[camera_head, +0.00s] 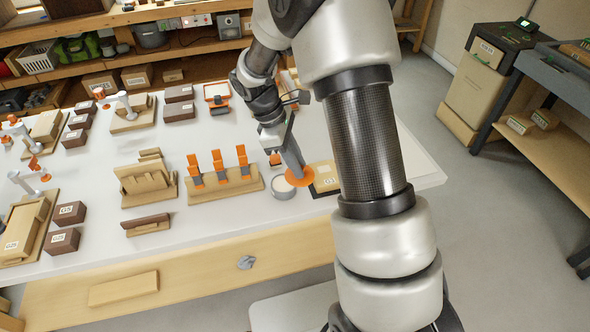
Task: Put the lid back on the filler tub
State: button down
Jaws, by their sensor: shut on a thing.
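The filler tub (282,193) is a small round grey tub with pale filler inside, standing on the white bench top near its front edge. Its top shows open on the left. My gripper (297,172) reaches down from the arm above and is shut on the orange round lid (304,181). The lid overlaps the right part of the tub in the picture. I cannot tell whether lid and tub touch. The fingertips are small and partly hidden against the lid.
A tan block on a dark mat (325,178) lies just right of the lid, partly behind my arm. The white bench top (225,235) is clear in front of the rack.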

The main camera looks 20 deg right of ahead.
jog(key=w+a+f+n+t+b, duration=0.1)
jog(key=n+b, duration=0.1)
jog(key=n, duration=0.2)
jog(key=w+a+f+n+t+b, duration=0.1)
jog(key=f+n+t+b, duration=0.1)
jog(key=n, duration=0.3)
jog(key=w+a+f+n+t+b, duration=0.1)
jog(key=w+f+n+t+b, duration=0.1)
jog(key=n, duration=0.3)
jog(key=shift+a+f+y+b, duration=0.1)
jog(key=shift+f+y+b, duration=0.1)
jog(key=shift+y+b, duration=0.15)
jog(key=shift+f+b, duration=0.45)
jog(key=shift+f, duration=0.4)
jog(key=shift+r+p, duration=0.1)
jog(key=shift+p, duration=0.25)
jog(key=shift+f, duration=0.2)
dwell(1.4)
